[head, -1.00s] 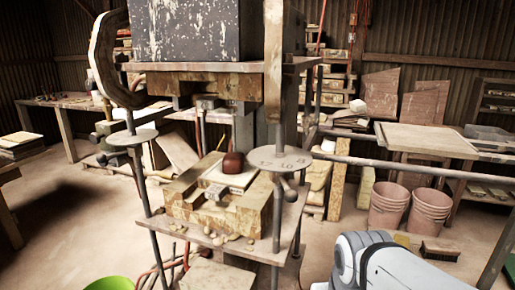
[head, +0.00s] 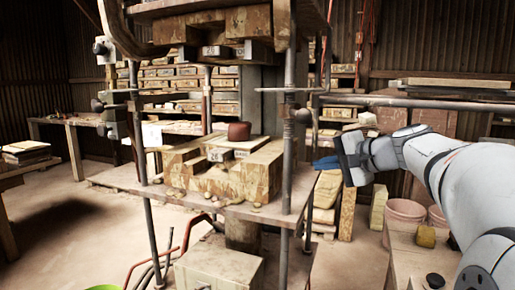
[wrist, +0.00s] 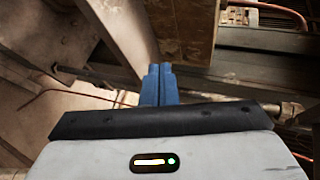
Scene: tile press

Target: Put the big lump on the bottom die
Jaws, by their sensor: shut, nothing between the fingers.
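A reddish-brown lump (head: 239,131) sits on a pale slab on top of the worn, yellowish bottom die (head: 260,178), below the raised upper part of the press (head: 225,28). My gripper (head: 324,163) is right of the press, with its blue fingers pointing left toward a post of the frame. It is apart from the die and the lump. In the wrist view the blue fingers (wrist: 160,84) are together and hold nothing. The lump is not clear in the wrist view.
Upright posts (head: 289,150) flank the die, and the press table (head: 225,205) has small crumbs on its front. A horizontal rail (head: 410,102) runs behind my arm. A yellow block (head: 426,236) and a dark lump (head: 435,281) rest at lower right.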

